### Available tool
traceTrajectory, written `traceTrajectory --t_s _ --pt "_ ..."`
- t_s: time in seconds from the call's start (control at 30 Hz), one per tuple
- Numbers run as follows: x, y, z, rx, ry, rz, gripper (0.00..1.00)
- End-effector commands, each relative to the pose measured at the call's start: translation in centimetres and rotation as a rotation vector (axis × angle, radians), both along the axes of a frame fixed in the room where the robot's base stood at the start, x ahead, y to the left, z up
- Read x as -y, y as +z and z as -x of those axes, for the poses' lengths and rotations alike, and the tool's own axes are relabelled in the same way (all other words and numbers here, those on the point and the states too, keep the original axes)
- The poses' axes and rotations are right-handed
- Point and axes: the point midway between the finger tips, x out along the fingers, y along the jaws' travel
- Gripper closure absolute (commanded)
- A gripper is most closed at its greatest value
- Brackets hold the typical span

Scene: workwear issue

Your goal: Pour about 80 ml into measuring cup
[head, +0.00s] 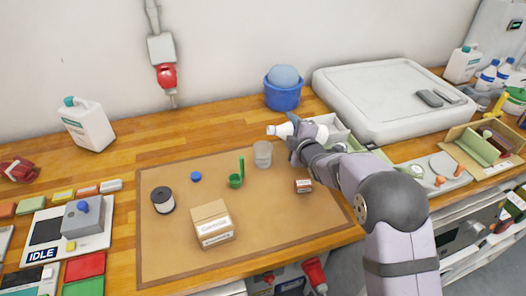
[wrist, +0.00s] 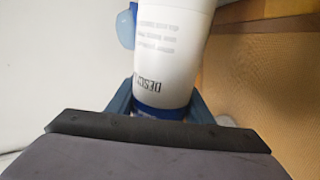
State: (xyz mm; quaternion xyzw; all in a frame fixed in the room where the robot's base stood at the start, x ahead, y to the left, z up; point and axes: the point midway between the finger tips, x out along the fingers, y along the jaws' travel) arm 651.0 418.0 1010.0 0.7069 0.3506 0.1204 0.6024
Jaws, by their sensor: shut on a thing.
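My gripper (head: 294,143) is shut on a white bottle (head: 280,130), which lies almost level in the grip with its mouth end to the left. In the wrist view, the bottle (wrist: 172,50) shows small grey print, dark lettering and a blue band between the fingers. The clear measuring cup (head: 263,154) stands upright on the brown mat (head: 270,220), just below and left of the bottle's mouth end. The bottle is apart from the cup. I cannot see any stream, and the liquid level in the cup is too small to tell.
On the mat are a blue cap (head: 195,176), a green scoop (head: 236,179), a dark spool (head: 163,200), a cardboard box (head: 212,224) and a small brown box (head: 303,186). A blue bucket (head: 283,96) stands behind. A grey tray (head: 340,133) is beside my gripper.

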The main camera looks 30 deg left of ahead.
Motion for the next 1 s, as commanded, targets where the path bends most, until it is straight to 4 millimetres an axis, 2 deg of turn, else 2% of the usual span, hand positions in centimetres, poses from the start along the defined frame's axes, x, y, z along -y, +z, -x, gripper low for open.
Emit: traceTrajectory --t_s 1.0 --pt "-0.26 -0.82 0.13 0.075 -0.001 0.089 0.84"
